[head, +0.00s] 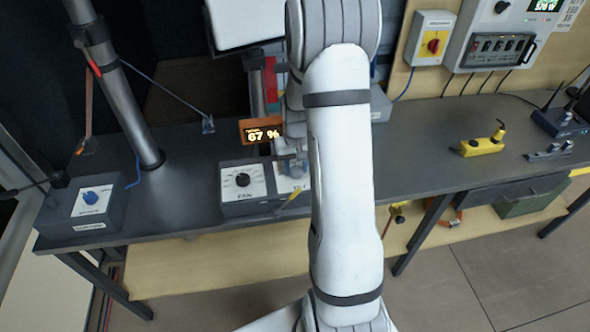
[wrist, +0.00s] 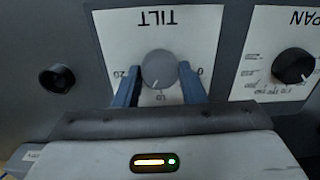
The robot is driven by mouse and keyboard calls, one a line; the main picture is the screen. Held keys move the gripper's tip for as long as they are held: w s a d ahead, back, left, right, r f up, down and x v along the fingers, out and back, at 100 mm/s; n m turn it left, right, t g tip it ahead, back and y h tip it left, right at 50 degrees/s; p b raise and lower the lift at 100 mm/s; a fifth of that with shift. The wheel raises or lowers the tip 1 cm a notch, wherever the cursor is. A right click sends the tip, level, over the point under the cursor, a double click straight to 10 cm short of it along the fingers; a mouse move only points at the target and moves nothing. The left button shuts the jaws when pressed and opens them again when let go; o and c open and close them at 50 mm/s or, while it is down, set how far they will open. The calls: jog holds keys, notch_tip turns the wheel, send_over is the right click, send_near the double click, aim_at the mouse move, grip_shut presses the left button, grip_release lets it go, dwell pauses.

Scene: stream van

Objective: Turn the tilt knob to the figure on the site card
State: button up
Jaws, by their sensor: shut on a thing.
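The tilt knob (wrist: 158,64) is a round grey knob on a white plate marked TILT, which appears upside down in the wrist view. Figures 20, 10 and 0 are printed around it. A small light mark on the knob's lower edge lies near the 10, but its exact setting is too small to read. My gripper (wrist: 157,80) is shut on the knob, one blue finger on each side. In the head view my gripper (head: 291,163) is at the control box, and my arm hides most of the tilt side. I cannot identify the site card in either view.
The black pan knob (wrist: 294,66) sits close beside the tilt plate. A small orange display (head: 261,130) reading 67 % stands behind the box. A blue-knobbed box (head: 90,207) is at the bench's left. A yellow device (head: 482,145) lies at the right.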

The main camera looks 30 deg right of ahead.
aim_at(296, 169)
jog(key=shift+m+b, duration=0.35)
jog(key=shift+m, duration=0.55)
jog(key=o, duration=1)
jog(key=shift+r, duration=0.1)
notch_tip(296, 169, up, 8)
jog(key=shift+f+b, duration=0.15)
jog(key=shift+b, duration=0.25)
